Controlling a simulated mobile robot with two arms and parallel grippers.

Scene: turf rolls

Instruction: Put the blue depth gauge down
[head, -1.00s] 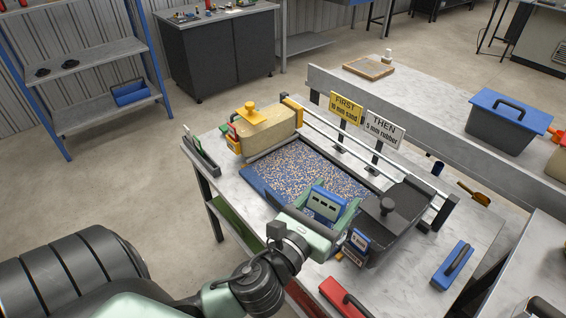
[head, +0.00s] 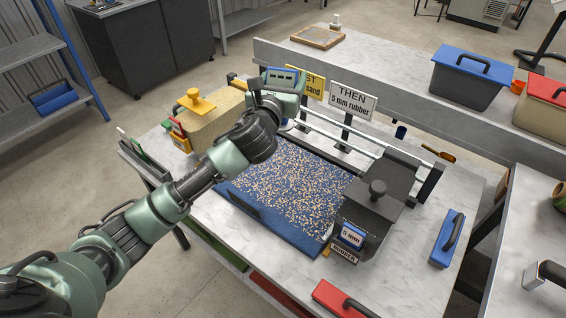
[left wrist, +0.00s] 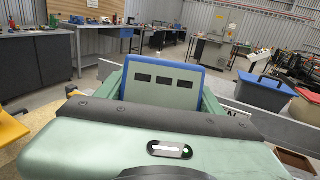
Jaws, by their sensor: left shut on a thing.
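My left gripper (head: 283,82) is shut on the blue depth gauge (head: 275,73). It holds the gauge up near the signs at the far side of the bench (head: 428,292), and its height above the bench is hard to judge. In the left wrist view the gauge (left wrist: 163,67) shows a blue rim and three dark slots, with green fingers on both sides. Its lower part is hidden by my gripper. Below lies a blue tray or mat (head: 270,228) covered in tan and blue granules. My right gripper is not in view.
A sand-coloured box with a yellow knob (head: 197,103) stands left; a dark hopper (head: 395,190) labelled 5 mm stands right. Rails and signs (head: 348,98) stand behind. A blue-based hand tool (head: 447,240) and a red one (head: 335,297) lie at the right and front.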

